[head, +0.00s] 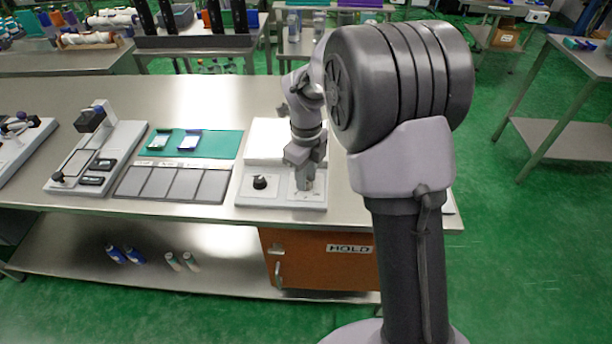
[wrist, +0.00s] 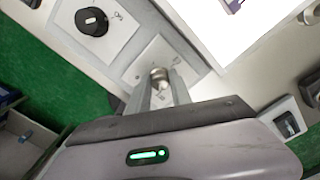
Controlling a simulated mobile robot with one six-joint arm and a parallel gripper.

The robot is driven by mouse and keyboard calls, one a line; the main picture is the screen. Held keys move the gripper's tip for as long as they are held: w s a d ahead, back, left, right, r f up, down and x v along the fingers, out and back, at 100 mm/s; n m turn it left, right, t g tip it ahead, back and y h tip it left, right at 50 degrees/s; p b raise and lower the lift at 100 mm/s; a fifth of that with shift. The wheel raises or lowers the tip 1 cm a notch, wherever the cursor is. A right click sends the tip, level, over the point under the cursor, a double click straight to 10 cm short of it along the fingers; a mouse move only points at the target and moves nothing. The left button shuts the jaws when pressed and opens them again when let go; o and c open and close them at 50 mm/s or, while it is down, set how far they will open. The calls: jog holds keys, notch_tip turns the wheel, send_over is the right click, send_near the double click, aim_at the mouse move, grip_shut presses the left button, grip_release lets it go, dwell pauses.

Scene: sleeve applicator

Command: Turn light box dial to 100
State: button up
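The light box (head: 284,140) is a white unit at the right part of the bench, with a bright panel (wrist: 268,35) in the wrist view. Its front strip carries a black knob (head: 260,182) on the left, also in the wrist view (wrist: 92,21), and a small silver dial (wrist: 159,74) on a white marked plate on the right. My gripper (head: 304,182) points down over that plate. In the wrist view its two fingers (wrist: 161,84) stand apart, one on each side of the silver dial. Whether they press on it cannot be told. The dial's markings are too small to read.
Left of the light box are dark grey tiles (head: 172,184), a teal mat (head: 220,143) with two small devices, and a white fixture (head: 122,150). An orange cabinet marked HOLD (head: 310,265) is under the bench.

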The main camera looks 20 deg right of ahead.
jog(key=o, duration=0.4)
jog(key=shift+c, duration=0.2)
notch_tip(320, 180, up, 17)
jog(key=p, duration=0.7)
jog(key=shift+r, duration=0.2)
jog(key=s+a+r+n+t+y, duration=0.1)
jog(key=s+r+n+t, duration=0.1)
jog(key=s+r+n, duration=0.4)
jog(key=s+a+r+n+t, duration=0.1)
jog(key=s+r+n+t, duration=0.15)
jog(key=s+n, duration=0.65)
jog(key=s+a+f+n+t+y, duration=0.1)
jog(key=s+f+n, duration=0.1)
jog(key=s+n, duration=0.6)
jog(key=shift+s+a+f+n, duration=0.25)
jog(key=shift+s+a+n, duration=0.15)
jog(key=shift+s, duration=0.8)
